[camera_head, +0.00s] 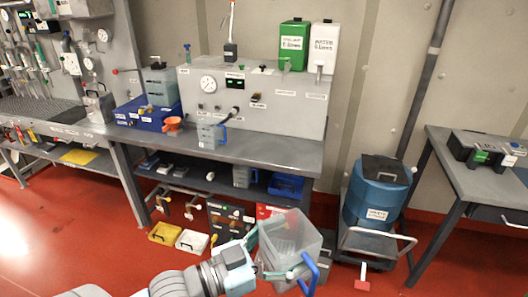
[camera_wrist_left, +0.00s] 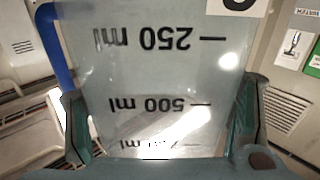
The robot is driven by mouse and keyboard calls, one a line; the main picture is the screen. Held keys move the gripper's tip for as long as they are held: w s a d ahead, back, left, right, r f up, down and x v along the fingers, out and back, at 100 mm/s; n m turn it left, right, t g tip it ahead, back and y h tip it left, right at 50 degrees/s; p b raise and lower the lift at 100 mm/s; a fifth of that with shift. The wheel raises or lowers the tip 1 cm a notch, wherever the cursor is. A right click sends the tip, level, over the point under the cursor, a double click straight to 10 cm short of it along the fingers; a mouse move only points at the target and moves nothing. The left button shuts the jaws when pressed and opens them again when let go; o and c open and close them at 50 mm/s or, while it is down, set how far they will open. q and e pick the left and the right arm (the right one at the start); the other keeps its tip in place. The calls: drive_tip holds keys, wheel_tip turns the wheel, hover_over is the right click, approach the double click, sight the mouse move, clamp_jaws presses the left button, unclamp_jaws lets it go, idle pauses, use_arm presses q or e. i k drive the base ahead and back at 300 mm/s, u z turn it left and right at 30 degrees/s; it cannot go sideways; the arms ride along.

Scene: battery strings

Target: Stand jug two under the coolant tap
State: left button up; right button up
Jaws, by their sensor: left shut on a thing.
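My left gripper (camera_head: 268,252) is shut on a clear jug (camera_head: 292,240) with a blue handle and holds it in the air in front of the bench. In the left wrist view the jug (camera_wrist_left: 160,80) fills the middle between the fingers, its ml marks upside down. A label at its top edge is cut off, so I cannot read its number. A green canister (camera_head: 293,45) and a white canister (camera_head: 324,48) stand on the grey unit at the back, each with a small tap at its lower front. The green one seems to be the coolant. My right gripper is out of view.
Another clear jug (camera_head: 210,134) stands on the bench (camera_head: 275,150) beside an orange funnel (camera_head: 173,124). The bench top right of it is clear. A jug (camera_head: 243,176) sits on the shelf below. A blue drum (camera_head: 377,190) on a cart stands right.

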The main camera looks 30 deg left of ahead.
sight(285, 143)
drive_tip(key=u, duration=0.75)
drive_tip(key=i, duration=1.65)
drive_tip(key=z, duration=0.75)
